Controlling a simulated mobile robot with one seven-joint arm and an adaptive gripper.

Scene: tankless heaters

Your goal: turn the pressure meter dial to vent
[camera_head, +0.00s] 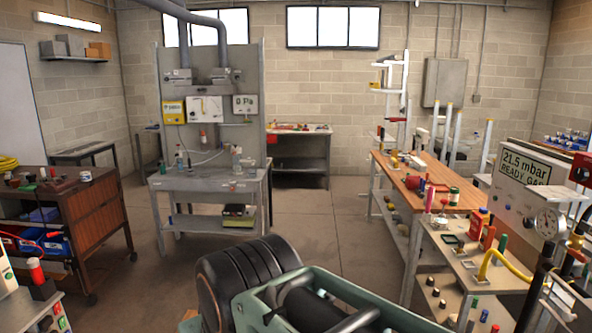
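A grey box (500,196) at the right edge has a display (525,168) reading 21.5 mbar and READY GAS. I cannot tell which of these is the pressure meter. No dial with a readable vent mark shows. My gripper is not clearly seen. A green frame and black ribbed parts fill the bottom middle, and I cannot tell whether they are mine.
A grey bench (205,184) stands below the panel. A wood-topped bench (440,191) and a cluttered light table (455,262) stand at right. A brown cart (101,222) on wheels is at left. The concrete floor (325,215) between them is open.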

